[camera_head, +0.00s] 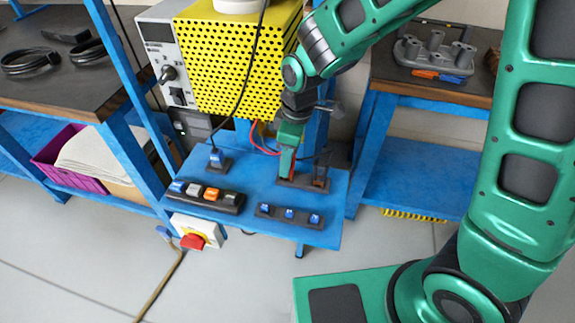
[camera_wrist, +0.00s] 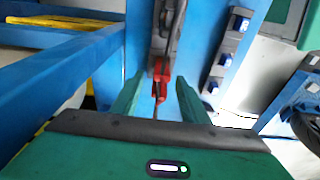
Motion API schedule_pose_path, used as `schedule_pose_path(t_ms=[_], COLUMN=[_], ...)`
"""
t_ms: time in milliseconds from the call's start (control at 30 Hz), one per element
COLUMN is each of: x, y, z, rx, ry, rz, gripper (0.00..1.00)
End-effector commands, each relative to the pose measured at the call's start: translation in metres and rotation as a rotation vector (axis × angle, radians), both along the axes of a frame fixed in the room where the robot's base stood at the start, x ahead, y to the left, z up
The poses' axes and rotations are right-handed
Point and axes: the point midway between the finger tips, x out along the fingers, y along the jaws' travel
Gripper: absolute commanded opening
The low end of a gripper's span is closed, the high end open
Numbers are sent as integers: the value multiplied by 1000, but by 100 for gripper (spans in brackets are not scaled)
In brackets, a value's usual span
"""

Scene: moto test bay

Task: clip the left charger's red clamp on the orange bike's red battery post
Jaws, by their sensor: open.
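The red clamp (camera_wrist: 161,72) stands on a dark holder in the wrist view, with its red handles towards me. My gripper (camera_wrist: 159,100) is open, with one green finger on each side of the clamp; I cannot tell whether either touches it. In the head view my gripper (camera_head: 289,150) points down at the blue shelf, and the red clamp (camera_head: 287,165) shows only in part below it. A dark clamp (camera_head: 321,176) stands just to the right on the same holder. No orange bike or battery post is in view.
The yellow perforated unit (camera_head: 235,62) stands behind the blue shelf (camera_head: 258,212). Switch strips (camera_head: 205,196) (camera_head: 290,215) lie along its front. A red knob (camera_head: 193,241) hangs below its left corner. Red and black cables run near my gripper. Side benches stand left and right.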

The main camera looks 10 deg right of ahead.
Motion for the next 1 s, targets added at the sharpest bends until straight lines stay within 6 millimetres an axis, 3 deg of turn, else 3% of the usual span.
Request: schedule_pose_path(t_ms=[133,300,733,1000], x=[0,0,0,2], y=[0,-1,-1,0], z=[0,0,5,37], rx=[0,0,1,3], ry=[0,0,-1,-4], rz=[-1,-1,-1,-2], gripper=[41,0,0,0])
